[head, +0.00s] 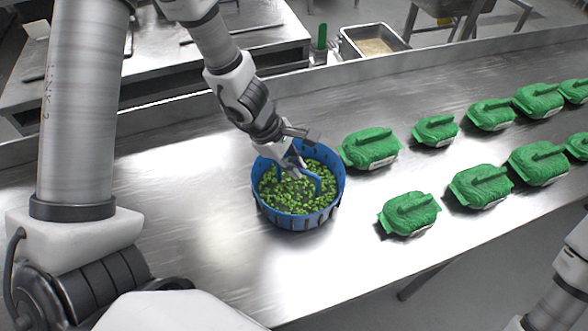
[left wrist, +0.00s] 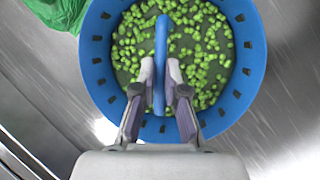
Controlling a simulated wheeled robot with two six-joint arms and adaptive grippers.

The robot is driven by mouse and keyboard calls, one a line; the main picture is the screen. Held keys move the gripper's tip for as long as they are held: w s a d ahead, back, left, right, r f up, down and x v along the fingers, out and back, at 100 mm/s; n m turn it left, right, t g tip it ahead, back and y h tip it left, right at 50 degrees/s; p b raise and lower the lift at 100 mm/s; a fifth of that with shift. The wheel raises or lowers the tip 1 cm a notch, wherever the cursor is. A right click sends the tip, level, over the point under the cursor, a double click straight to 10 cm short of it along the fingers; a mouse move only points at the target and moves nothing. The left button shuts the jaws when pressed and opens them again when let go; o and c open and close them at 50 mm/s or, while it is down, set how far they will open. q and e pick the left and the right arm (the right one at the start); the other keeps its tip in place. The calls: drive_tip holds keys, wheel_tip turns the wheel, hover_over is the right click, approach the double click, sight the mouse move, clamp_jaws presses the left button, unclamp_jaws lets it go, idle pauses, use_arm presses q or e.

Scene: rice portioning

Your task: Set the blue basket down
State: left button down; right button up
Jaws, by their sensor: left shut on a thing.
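The blue basket (head: 338,188) is round, with slotted walls and green pieces (head: 287,190) inside. In the head view it is upright at the middle of the steel counter; I cannot tell whether its base touches the surface. My left gripper (head: 293,168) comes down over it and is shut on its blue handle. In the left wrist view the two fingers (left wrist: 160,88) clasp the handle bar (left wrist: 161,40) over the basket (left wrist: 257,50). My right gripper is out of view; only part of my right arm shows at the lower right.
The steel counter (head: 190,190) is bare left of the basket. Several green packs with handles stand in two rows to the right, the nearest (head: 370,148) close to the basket; part of one (left wrist: 58,12) shows in the left wrist view. A metal pan (head: 374,45) sits behind the counter.

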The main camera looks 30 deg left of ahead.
use_arm(q)
drive_tip(key=shift+s+f+b, duration=0.1)
drive_tip(key=shift+f+b, duration=0.2)
drive_tip(key=shift+f, duration=0.2)
drive_tip(key=shift+r, duration=0.15)
drive_tip(key=shift+f, duration=0.2)
drive_tip(key=c, duration=1.2)
unclamp_jaws()
drive_tip(key=shift+r, duration=0.1)
